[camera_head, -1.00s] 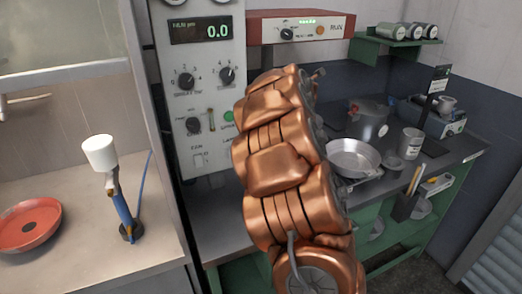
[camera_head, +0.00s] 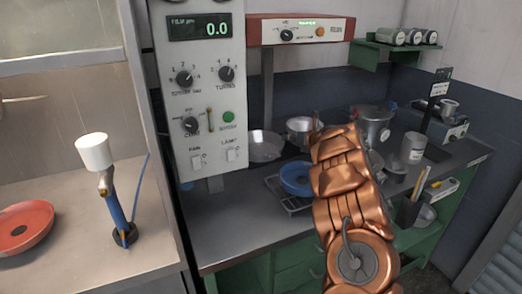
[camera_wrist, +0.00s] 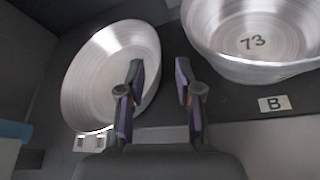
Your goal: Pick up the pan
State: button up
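In the wrist view a shallow silver pan (camera_wrist: 98,80) lies at left and a deeper silver pan marked 73 (camera_wrist: 254,42) at upper right. My gripper (camera_wrist: 160,72) is open and empty. Its left finger overlaps the shallow pan's right rim in the picture; I cannot tell whether they touch. In the head view a silver pan (camera_head: 264,147) and a deeper one (camera_head: 300,127) stand at the back of the bench, and a blue pan (camera_head: 296,178) lies on a wire rack. My arm hides the gripper there. A red pan (camera_head: 24,227) lies at far left.
A control panel (camera_head: 207,100) stands left of the bench (camera_head: 230,225). A pot (camera_head: 375,125), a grey canister (camera_head: 413,148) and a tool holder (camera_head: 408,210) are right of my arm. A label B (camera_wrist: 273,103) sits below the marked pan. The bench's front left is clear.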

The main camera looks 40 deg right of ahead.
jog(key=shift+p+x, duration=1.5)
jog(key=shift+x, duration=1.55)
jog(key=shift+w+a+f, duration=0.1)
jog(key=shift+w+f, duration=0.1)
jog(key=shift+w, duration=0.1)
jog(key=shift+c, duration=0.2)
grip_shut()
jog(key=shift+r, duration=0.1)
